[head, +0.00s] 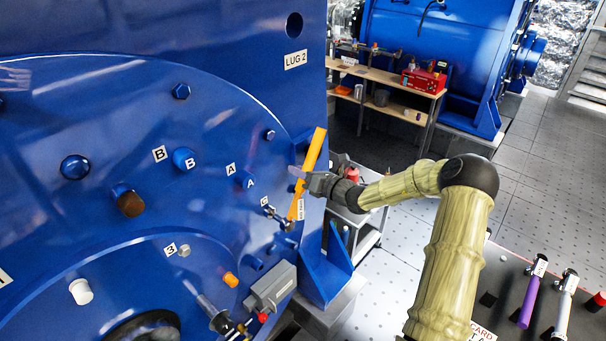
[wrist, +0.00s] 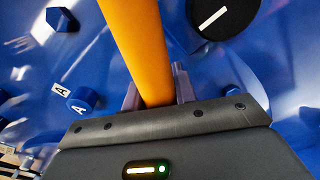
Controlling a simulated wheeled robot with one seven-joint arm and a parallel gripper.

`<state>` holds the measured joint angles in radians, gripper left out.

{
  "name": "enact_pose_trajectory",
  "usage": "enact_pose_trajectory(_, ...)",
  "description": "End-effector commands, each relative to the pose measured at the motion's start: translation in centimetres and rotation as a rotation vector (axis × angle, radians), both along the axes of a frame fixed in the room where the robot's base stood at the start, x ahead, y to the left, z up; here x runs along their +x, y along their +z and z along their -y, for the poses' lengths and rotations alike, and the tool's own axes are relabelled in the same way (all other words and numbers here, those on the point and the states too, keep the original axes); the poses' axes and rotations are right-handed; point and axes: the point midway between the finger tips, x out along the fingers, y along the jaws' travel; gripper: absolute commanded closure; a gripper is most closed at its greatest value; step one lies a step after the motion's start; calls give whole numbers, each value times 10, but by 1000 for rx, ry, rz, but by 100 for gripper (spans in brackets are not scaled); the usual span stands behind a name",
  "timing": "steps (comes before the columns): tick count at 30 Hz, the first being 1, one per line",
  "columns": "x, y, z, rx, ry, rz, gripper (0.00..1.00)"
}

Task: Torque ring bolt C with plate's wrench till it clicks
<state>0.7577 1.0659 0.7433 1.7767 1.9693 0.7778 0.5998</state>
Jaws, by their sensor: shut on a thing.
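My gripper (head: 302,180) is shut on the orange wrench (head: 314,152) at the right part of the blue motor face (head: 110,110). The wrench stands steeply, tilted, with a white tag near its lower end. In the wrist view its orange handle (wrist: 135,45) runs up from between my fingers. Bolt A (head: 244,180) and bolt B (head: 184,158), each beside its letter label, stand left of my gripper. Bolt A also shows in the wrist view (wrist: 82,99). Whether the wrench sits on a bolt cannot be told.
A purple-handled tool (head: 530,302) and a white-handled tool (head: 565,305) lie at the lower right. A workbench (head: 385,75) stands behind. Open floor lies to the right.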

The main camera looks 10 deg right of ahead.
Motion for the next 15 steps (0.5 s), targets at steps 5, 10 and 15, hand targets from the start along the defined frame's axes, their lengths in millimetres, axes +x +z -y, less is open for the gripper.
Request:
enact_pose_trajectory(5,-1,3,-2,-9,1,11,100)
enact_pose_trajectory(10,-1,3,-2,-9,1,11,100)
enact_pose_trajectory(15,-4,4,-6,-35,1,30,100)
